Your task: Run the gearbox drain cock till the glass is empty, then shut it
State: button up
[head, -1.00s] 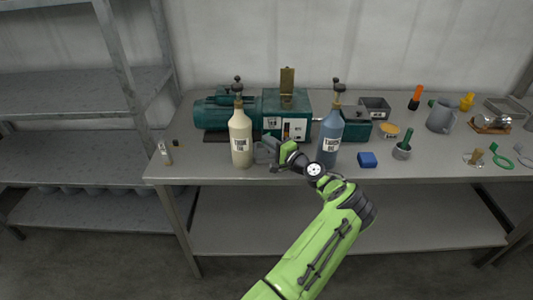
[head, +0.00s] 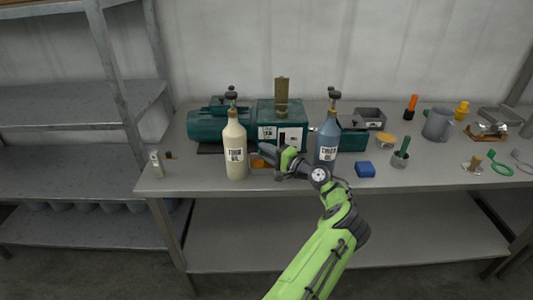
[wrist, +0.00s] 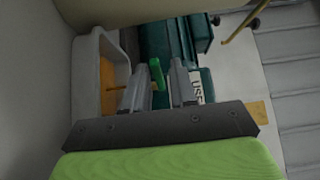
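The teal gearbox (head: 280,112) stands on the bench with a brass plate raised on top and white labels on its front. My gripper (head: 268,158) is low at its front, between a cream bottle and a blue bottle. In the wrist view my gripper (wrist: 161,80) is open, with a small green handle (wrist: 157,73) between the fingers, nearer the left one; contact cannot be told. A pale, walled container (wrist: 86,75) with an amber area (wrist: 107,85) lies left of the fingers. An orange patch (head: 258,162) shows beside the cream bottle. The glass's level cannot be made out.
The cream bottle (head: 235,150) stands close left of my gripper, and the blue bottle (head: 327,146) close right. The bench front left of the cream bottle is mostly clear.

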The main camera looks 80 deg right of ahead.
jog(key=shift+f, duration=0.3)
